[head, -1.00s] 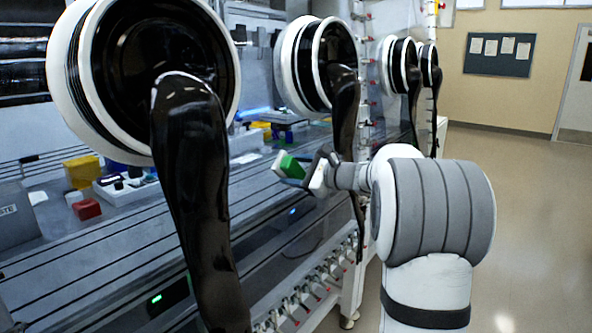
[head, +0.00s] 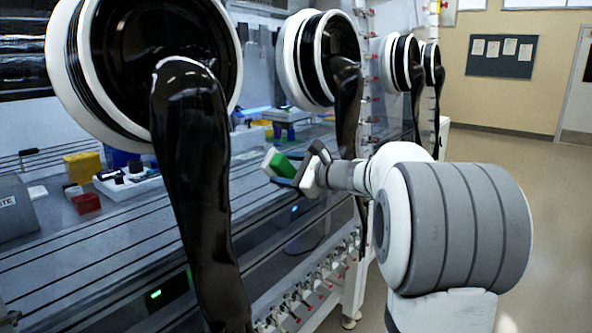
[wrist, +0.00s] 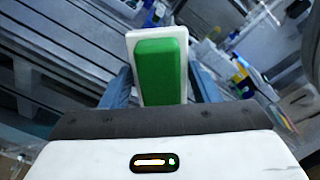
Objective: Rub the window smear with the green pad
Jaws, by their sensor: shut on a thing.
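The green pad (head: 284,165) has a pale backing plate and is held in my gripper (head: 295,171). In the wrist view the pad (wrist: 161,68) stands upright between the two fingers, with its white backing (wrist: 131,62) behind it. My gripper is shut on it. In the head view the pad is in front of the glovebox window, between two black gloves; I cannot tell whether it touches the pane. I cannot make out the smear in either view.
A large black glove (head: 190,190) hangs from its port at left, and another glove (head: 346,105) hangs just behind my gripper. Behind the window are a yellow box (head: 82,166), a red block (head: 86,203) and a white tray (head: 130,185). Open floor (head: 540,210) lies at right.

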